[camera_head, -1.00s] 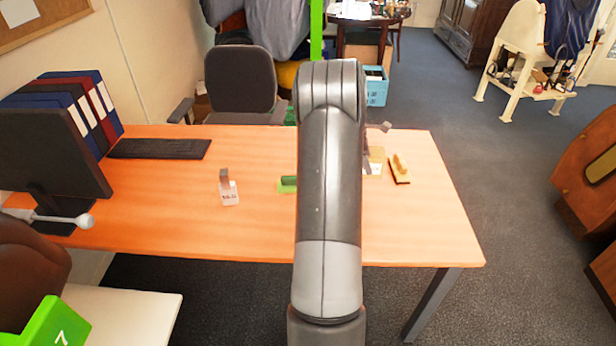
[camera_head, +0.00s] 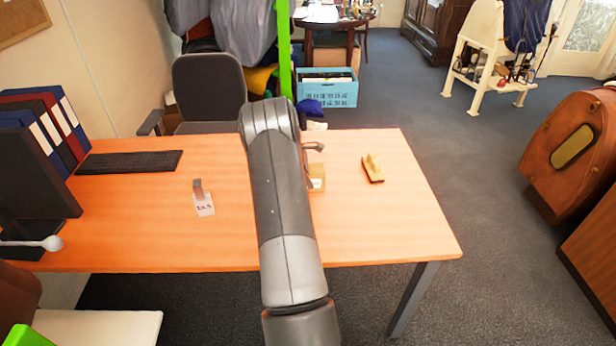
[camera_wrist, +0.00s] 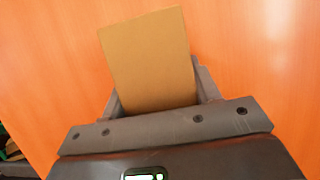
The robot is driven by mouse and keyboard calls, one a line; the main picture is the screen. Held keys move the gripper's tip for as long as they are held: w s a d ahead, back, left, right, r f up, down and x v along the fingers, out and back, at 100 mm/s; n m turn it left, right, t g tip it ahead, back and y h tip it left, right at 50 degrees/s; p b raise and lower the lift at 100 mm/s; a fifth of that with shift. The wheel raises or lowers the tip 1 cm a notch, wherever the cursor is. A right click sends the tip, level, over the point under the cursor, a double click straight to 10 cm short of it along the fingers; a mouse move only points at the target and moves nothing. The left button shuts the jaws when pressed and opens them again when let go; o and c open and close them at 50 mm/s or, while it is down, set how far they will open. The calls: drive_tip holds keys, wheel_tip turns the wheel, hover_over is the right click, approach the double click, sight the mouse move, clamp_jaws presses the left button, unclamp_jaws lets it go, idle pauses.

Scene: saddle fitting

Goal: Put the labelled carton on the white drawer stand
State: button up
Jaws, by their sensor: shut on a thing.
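The brown carton (camera_wrist: 150,60) stands between the two fingers of my gripper (camera_wrist: 160,95) in the wrist view, over the orange desktop. My gripper is shut on it. In the head view the carton (camera_head: 317,178) shows partly behind my arm, with a pale patch on its side; whether it touches the desk I cannot tell. A white flat top (camera_head: 100,326) shows at the lower left edge; its front is out of view, so I cannot tell whether it is the drawer stand.
The orange desk (camera_head: 380,220) holds a wooden brush-like object (camera_head: 373,168), a small labelled card holder (camera_head: 203,202), a keyboard (camera_head: 130,162), binders and a monitor. An office chair (camera_head: 208,90) and a blue crate (camera_head: 327,88) stand behind it.

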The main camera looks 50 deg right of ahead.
drive_tip(key=shift+f, duration=0.15)
drive_tip(key=o, duration=1.1)
drive_tip(key=shift+o, duration=0.2)
drive_tip(key=v, duration=1.2)
drive_tip(key=shift+r, duration=0.25)
drive_tip(key=s+a+r+m+t, duration=0.2)
drive_tip(key=a+r, duration=0.8)
drive_tip(key=a, duration=0.4)
drive_tip(key=s+a+r+m+t, duration=0.2)
drive_tip(key=s+a+r+t, duration=0.1)
drive_tip(key=a+r, duration=0.85)
drive_tip(key=s+a+r+m+t+y, duration=0.1)
drive_tip(key=s+a+m+t, duration=0.1)
drive_tip(key=s+a, duration=0.8)
drive_tip(key=a, duration=0.5)
drive_tip(key=shift+s+r+m+y, duration=0.2)
drive_tip(key=shift+r+m+y, duration=0.15)
drive_tip(key=shift+m+y, duration=0.05)
drive_tip(key=shift+o, duration=0.4)
drive_tip(key=s+a+f+m+t+y, duration=0.1)
drive_tip(key=s+a+f+m, duration=0.1)
drive_tip(key=s+a, duration=0.5)
drive_tip(key=s+f, duration=0.1)
drive_tip(key=s, duration=0.2)
drive_tip(key=shift+s+a+t, duration=0.3)
drive_tip(key=shift+s+t, duration=0.05)
drive_tip(key=shift+t, duration=0.05)
